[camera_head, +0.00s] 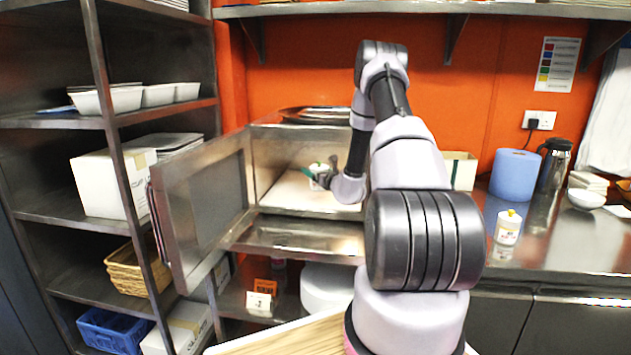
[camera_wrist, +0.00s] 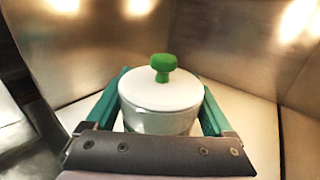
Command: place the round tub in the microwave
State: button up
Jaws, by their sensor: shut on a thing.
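The round tub (camera_wrist: 160,105) is white with a white lid and a green knob. In the wrist view it is upright between the two teal fingers of my gripper (camera_wrist: 160,112), which is shut on it. In the head view the tub (camera_head: 318,172) is small and partly hidden by my arm, inside the microwave. The microwave (camera_head: 258,160) is a steel box with its door (camera_head: 205,195) swung open to the left. Its pale floor (camera_head: 290,192) lies under the tub. I cannot tell whether the tub touches this floor.
A round metal tray (camera_head: 315,115) lies on top of the microwave. A steel shelf rack with white containers (camera_head: 120,98) stands at the left. On the right counter are a small white bottle (camera_head: 507,227), a blue paper roll (camera_head: 514,175) and a dark flask (camera_head: 553,165).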

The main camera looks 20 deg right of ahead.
notch_tip(320, 180, down, 4)
jog(key=shift+r, duration=0.25)
jog(key=shift+w+d+f, duration=0.1)
jog(key=shift+w+f, duration=0.05)
jog(key=shift+w, duration=0.05)
jog(key=shift+f, duration=0.15)
jog(key=o, duration=1.4)
